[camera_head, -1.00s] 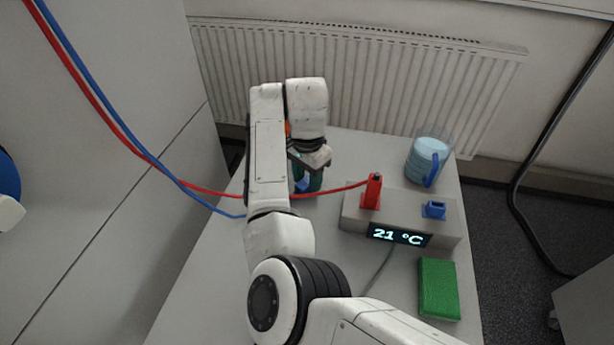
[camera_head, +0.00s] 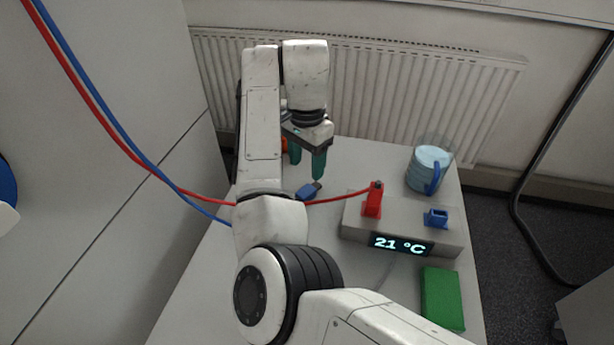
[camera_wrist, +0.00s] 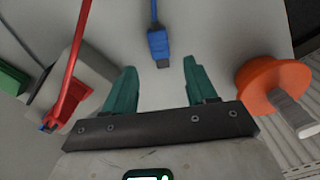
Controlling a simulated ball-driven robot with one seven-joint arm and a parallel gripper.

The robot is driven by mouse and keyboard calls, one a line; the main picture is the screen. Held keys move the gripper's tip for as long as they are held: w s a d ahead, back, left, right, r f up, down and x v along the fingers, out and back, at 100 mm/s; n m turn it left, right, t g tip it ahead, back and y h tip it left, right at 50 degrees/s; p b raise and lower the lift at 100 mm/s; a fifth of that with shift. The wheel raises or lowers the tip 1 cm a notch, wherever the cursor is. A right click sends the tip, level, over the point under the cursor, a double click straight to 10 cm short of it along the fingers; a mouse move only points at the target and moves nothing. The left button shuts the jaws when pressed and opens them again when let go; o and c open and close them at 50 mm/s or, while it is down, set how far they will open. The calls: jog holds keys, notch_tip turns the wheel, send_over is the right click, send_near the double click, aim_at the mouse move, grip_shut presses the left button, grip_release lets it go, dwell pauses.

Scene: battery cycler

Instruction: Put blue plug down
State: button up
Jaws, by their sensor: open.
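The blue plug (camera_head: 309,190) lies on the table with its cable, left of the cycler box. In the wrist view the blue plug (camera_wrist: 158,45) lies ahead of and between the fingertips, apart from them. My gripper (camera_head: 307,172) is open and empty above the table, over the plug. Its green fingers also show spread apart in the wrist view (camera_wrist: 160,75). The blue socket (camera_head: 436,217) on the cycler box is empty. Part of the blue cable is hidden behind my arm.
The grey cycler box (camera_head: 350,222) shows 21 °C and holds the red plug (camera_head: 372,200), whose red cable runs left. A pitcher (camera_head: 428,168) stands behind it, a green block (camera_head: 442,298) in front. An orange object (camera_wrist: 272,85) is beside my gripper. A radiator (camera_head: 380,85) borders the back.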

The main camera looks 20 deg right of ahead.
jog(key=shift+r, duration=1.35)
